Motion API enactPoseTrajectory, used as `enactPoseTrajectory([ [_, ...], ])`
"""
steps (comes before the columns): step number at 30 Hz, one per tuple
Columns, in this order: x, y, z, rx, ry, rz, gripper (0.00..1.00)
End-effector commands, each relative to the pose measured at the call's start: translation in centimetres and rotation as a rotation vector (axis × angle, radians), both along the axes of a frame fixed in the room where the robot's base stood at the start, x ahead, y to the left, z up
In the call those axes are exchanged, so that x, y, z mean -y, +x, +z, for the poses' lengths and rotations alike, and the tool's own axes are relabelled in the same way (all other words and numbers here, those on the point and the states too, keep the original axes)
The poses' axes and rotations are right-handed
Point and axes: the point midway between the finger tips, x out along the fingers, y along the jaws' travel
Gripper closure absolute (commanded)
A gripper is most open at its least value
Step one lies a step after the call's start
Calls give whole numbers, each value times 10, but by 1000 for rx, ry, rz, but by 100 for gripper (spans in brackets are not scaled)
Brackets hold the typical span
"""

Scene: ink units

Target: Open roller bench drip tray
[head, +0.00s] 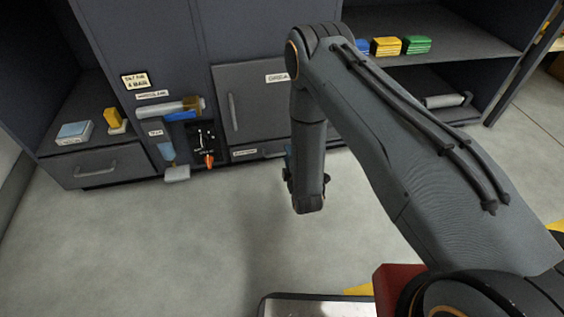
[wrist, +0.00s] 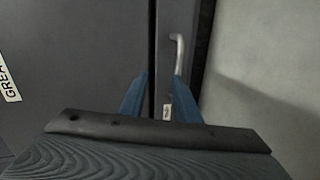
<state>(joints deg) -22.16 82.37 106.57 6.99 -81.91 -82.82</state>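A low drawer front (head: 270,154) with a small white label sits under the grey cabinet door (head: 255,85), partly hidden by my arm. I take it for the drip tray, but its label is too small to read. In the wrist view, turned sideways, the same front (wrist: 170,75) is a narrow dark strip with a pale bar handle (wrist: 178,52) and a label. It looks closed. My gripper (wrist: 160,92) is open, its blue fingers apart on either side of the strip in that view. Nothing is between them. In the head view my wrist mostly hides it.
Another drawer (head: 92,165) with a handle is at far left. Shelves at right hold coloured stacks (head: 385,46). The floor (head: 180,240) in front is clear.

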Motion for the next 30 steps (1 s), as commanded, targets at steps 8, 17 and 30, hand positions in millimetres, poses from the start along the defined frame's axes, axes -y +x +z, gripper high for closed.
enactPoseTrajectory([
  [8,-8,-10,-44,112,-75,45,71],
  [17,-18,26,-52,119,-76,46,71],
  [30,-28,61,-58,115,-76,46,71],
])
